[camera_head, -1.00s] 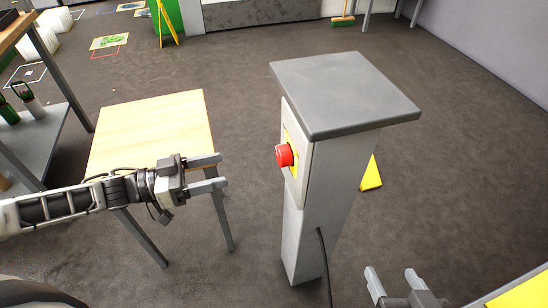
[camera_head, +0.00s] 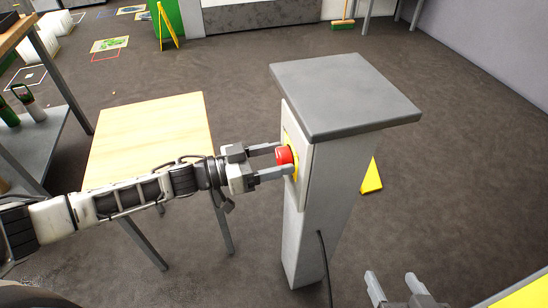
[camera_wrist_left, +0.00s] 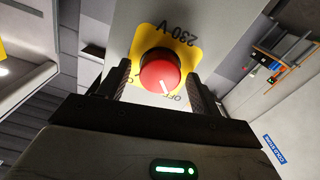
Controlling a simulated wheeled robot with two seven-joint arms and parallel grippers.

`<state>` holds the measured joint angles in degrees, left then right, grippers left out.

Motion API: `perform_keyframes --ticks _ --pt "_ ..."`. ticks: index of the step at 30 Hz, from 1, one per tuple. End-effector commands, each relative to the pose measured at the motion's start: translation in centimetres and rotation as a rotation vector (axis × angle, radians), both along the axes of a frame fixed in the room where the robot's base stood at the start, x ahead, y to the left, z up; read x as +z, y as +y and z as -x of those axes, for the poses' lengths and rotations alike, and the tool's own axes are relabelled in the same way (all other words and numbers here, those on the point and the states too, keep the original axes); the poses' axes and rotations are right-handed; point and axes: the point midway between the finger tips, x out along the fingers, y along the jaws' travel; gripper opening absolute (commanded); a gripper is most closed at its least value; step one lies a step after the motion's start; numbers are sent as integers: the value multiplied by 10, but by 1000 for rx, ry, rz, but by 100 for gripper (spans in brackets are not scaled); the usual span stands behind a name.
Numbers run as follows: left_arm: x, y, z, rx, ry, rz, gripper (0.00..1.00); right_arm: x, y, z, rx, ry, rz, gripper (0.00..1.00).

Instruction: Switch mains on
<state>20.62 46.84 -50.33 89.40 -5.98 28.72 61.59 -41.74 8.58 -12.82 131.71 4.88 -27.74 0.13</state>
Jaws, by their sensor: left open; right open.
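The red mains knob (camera_head: 284,155) sits on a yellow plate on the left face of a grey pillar (camera_head: 310,225). In the left wrist view the red knob (camera_wrist_left: 159,72) has a white mark pointing near "OFF" on the yellow plate (camera_wrist_left: 192,50), which also reads "230 V". My left gripper (camera_head: 278,161) is open, with one finger on each side of the knob; I cannot tell whether they touch it. My right gripper (camera_head: 388,284) is open and empty at the bottom right, apart from the pillar.
A wooden table (camera_head: 150,135) stands left of the pillar, under my left arm. A shelf (camera_head: 35,145) with bottles is at the far left. A yellow object (camera_head: 371,178) is on the floor behind the pillar.

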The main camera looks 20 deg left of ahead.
Motion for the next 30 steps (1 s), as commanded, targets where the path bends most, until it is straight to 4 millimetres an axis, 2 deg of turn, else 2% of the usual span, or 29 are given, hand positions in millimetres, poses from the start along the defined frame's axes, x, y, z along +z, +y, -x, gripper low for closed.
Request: perform_keyframes --ticks 2,7,20,30 --pt "0 0 0 0 0 0 65 0 0 0 0 -1 0 61" --pt "0 0 0 0 0 0 20 1 0 0 0 -1 0 61" --pt "0 0 1 -1 -53 -36 20 4 0 -2 -3 -4 -3 61" --pt "0 0 1 -1 -263 -177 20 6 0 -3 -5 -1 -5 61"
